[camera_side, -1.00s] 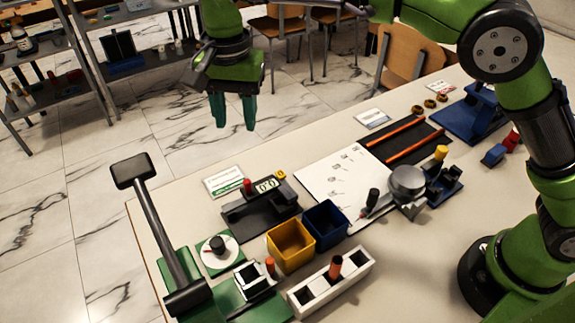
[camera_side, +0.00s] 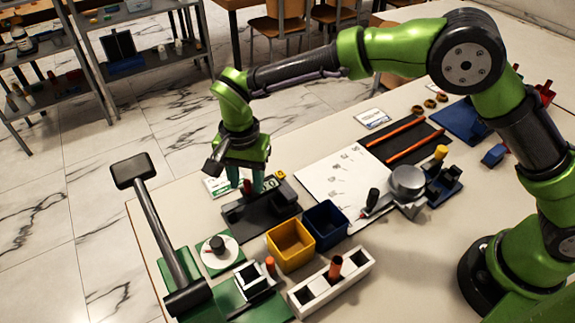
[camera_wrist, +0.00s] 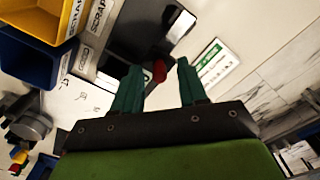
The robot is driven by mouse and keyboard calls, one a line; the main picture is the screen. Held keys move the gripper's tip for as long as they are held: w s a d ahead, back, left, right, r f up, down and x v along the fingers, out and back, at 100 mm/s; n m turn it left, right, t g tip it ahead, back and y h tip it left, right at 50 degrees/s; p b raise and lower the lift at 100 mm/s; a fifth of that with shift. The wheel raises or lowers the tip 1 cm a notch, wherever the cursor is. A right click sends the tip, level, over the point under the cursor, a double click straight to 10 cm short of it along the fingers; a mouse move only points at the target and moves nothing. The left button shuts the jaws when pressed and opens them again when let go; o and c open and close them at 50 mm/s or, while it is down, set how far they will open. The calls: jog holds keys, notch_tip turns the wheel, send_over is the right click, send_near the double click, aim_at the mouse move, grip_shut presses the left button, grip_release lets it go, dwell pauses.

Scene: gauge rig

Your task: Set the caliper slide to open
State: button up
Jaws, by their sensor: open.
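The caliper is a dark block (camera_side: 262,213) near the table's back edge in the side view, with a red knob (camera_side: 247,187) on top. In the wrist view its black body (camera_wrist: 135,35) and red knob (camera_wrist: 159,71) show at the top. My gripper (camera_side: 245,185) points down over the knob, with its green fingers apart. The caliper's display is mostly hidden in the side view.
A yellow bin (camera_side: 290,245) and a blue bin (camera_side: 326,224) stand just in front of the caliper. A green-and-white dial (camera_side: 219,254) and a long-handled black lever (camera_side: 163,230) are to its left. A white sheet (camera_side: 330,178) lies to its right.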

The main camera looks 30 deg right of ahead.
jog(key=shift+f, duration=0.5)
grip_shut()
